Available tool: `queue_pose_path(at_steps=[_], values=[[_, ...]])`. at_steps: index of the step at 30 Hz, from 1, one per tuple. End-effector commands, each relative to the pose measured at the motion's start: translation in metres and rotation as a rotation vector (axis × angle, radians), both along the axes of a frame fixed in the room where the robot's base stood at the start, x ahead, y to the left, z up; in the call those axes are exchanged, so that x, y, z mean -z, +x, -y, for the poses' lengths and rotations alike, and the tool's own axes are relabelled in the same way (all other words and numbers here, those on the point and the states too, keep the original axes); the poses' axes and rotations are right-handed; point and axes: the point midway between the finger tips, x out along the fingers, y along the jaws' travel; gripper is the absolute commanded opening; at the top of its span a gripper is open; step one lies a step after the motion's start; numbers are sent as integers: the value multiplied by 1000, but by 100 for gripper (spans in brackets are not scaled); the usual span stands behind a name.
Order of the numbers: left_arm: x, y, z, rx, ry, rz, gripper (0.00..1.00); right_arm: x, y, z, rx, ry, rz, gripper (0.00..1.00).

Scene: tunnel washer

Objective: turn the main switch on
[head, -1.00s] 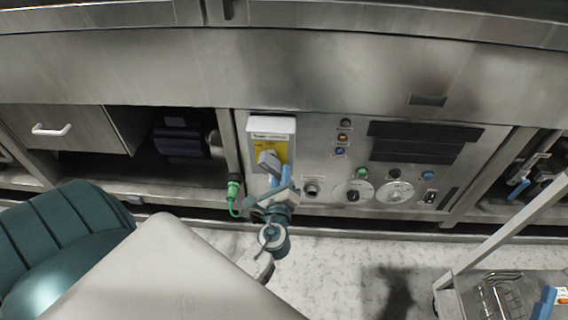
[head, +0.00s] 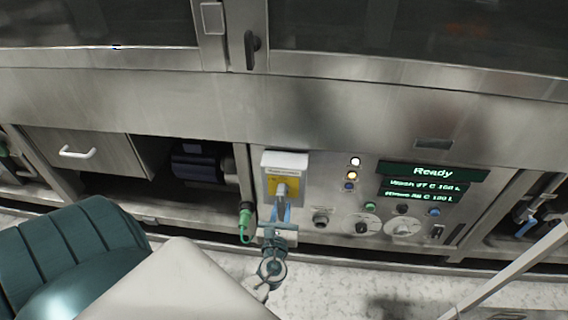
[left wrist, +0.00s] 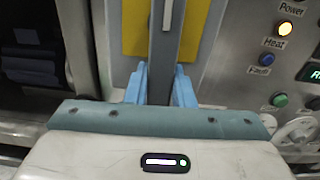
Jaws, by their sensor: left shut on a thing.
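The main switch is a grey handle (head: 283,191) on a yellow plate (head: 273,184), in a pale box (head: 285,161) on the steel front panel. The handle stands upright, and the display beside it is lit and reads "Ready". My left gripper (head: 281,212) is shut on the handle from below. In the left wrist view its blue fingertips (left wrist: 158,86) flank the grey handle (left wrist: 166,50) on both sides. The handle's lower end is hidden between the fingers. My right gripper is not in view.
The lit display (head: 430,184) is right of the switch, above knobs and buttons. A green connector (head: 245,217) with a cable hangs just left of the switch box. An open bay with a dark motor (head: 203,163) is further left. The pale floor below is open.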

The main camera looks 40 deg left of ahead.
Motion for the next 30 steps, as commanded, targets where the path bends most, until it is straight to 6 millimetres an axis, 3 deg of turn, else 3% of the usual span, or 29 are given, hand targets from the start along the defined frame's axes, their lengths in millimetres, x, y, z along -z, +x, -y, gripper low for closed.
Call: queue_pose_path(at_steps=[20,21,23,30], values=[[-1,-1,-3,0,52,-28,0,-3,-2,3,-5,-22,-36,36],[-1,-1,-3,0,52,-28,30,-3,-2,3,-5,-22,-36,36],[-1,-1,-3,0,52,-28,41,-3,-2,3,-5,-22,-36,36],[0,-1,-2,0,48,-28,44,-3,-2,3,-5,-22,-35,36]])
